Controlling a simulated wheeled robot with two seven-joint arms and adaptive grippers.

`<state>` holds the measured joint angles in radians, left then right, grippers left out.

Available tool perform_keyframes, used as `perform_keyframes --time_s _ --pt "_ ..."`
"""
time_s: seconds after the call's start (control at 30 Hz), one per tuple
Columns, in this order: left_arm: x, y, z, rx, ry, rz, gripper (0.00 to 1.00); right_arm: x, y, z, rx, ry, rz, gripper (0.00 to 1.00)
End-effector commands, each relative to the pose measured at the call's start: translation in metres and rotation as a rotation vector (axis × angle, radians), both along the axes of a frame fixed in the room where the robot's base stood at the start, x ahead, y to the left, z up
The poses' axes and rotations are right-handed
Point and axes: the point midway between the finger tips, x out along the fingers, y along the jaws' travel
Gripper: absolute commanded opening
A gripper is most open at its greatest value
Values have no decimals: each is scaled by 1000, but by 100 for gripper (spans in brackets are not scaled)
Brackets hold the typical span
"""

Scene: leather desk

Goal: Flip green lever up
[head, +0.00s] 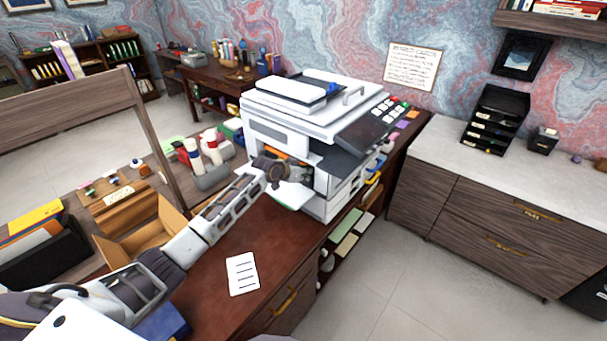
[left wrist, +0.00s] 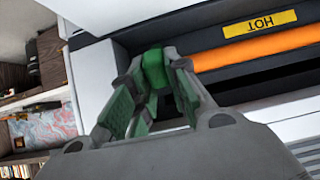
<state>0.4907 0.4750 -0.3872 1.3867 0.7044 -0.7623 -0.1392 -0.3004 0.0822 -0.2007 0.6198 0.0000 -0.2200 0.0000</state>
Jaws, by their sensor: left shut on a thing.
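The green lever (left wrist: 154,68) sits inside the printer's opening, left of the orange roller in the left wrist view. My left gripper (left wrist: 150,90) is shut on it, with the lever between the fingertips. In the head view my left gripper (head: 290,172) reaches into the open front of the white printer (head: 283,130), and it hides the lever there. The lever's exact tilt is hard to tell. My right gripper is not in view.
The orange roller (left wrist: 255,48) lies beside the lever under a yellow HOT label (left wrist: 260,23). The printer stands on a reddish-brown desk (head: 262,228) with a white sheet (head: 242,274). An open cardboard box (head: 145,238) and a wooden frame (head: 70,110) stand to the left.

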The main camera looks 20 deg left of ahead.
Motion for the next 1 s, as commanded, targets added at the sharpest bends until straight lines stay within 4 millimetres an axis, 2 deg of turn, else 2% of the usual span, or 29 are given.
perform_keyframes --time_s 0.1,0.13,0.27,0.3,0.73,1.0 --pt "0 0 0 0 0 0 0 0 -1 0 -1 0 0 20" --pt "0 0 0 0 0 0 21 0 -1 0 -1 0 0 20" --pt "0 0 0 0 0 0 38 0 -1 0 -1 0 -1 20" --pt "0 0 0 0 0 0 39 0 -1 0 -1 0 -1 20" --pt "-1 1 1 0 -1 0 39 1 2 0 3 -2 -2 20" --pt "-12 5 9 0 -1 0 39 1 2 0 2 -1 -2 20"
